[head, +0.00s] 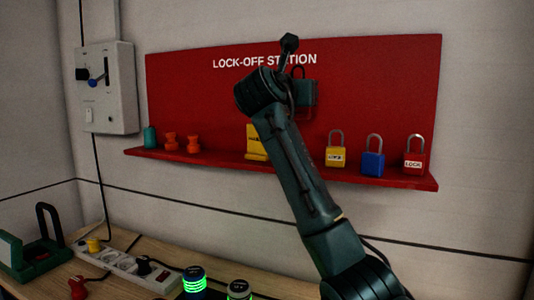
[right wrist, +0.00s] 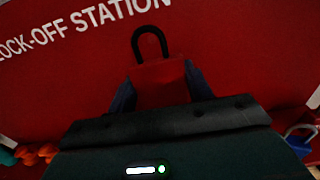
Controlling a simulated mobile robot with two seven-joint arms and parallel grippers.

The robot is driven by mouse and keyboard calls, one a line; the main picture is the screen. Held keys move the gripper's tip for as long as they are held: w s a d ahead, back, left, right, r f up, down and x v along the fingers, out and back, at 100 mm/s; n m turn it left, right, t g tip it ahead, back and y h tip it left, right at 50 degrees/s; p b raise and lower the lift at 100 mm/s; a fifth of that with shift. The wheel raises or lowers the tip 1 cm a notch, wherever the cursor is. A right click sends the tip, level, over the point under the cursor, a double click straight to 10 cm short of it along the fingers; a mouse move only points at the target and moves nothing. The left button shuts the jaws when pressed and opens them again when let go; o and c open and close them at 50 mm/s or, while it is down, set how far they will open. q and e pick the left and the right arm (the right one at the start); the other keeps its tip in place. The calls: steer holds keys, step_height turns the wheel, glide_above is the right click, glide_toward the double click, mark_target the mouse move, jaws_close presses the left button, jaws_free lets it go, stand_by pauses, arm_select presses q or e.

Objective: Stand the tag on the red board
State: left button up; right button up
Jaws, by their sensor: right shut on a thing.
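The red board (head: 395,85) labelled LOCK-OFF STATION hangs on the wall, with a red shelf (head: 215,160) along its bottom. A yellow tag-like piece (head: 256,140) stands on the shelf, partly hidden by my right arm. My right gripper (right wrist: 160,80) is in front of the board, below the lettering. In the right wrist view, its fingers are shut on a red piece (right wrist: 160,88) with a dark loop above it. I cannot tell whether this piece is the tag or touches the board. My left gripper is out of view.
Yellow (head: 336,155), blue (head: 373,160) and red (head: 414,160) padlocks stand on the right of the shelf. Orange pieces (head: 171,142) and a teal piece (head: 150,137) stand at left. A power strip (head: 125,266) lies on the bench below.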

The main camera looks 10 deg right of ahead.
step_height(320, 180, down, 4)
steer(key=shift+s+a+f, duration=0.1)
steer(key=shift+s+f, duration=0.05)
steer(key=shift+f, duration=2.55)
steer(key=o, duration=1)
steer(key=shift+f, duration=0.1)
steer(key=b+v, duration=0.2)
steer(key=v, duration=1)
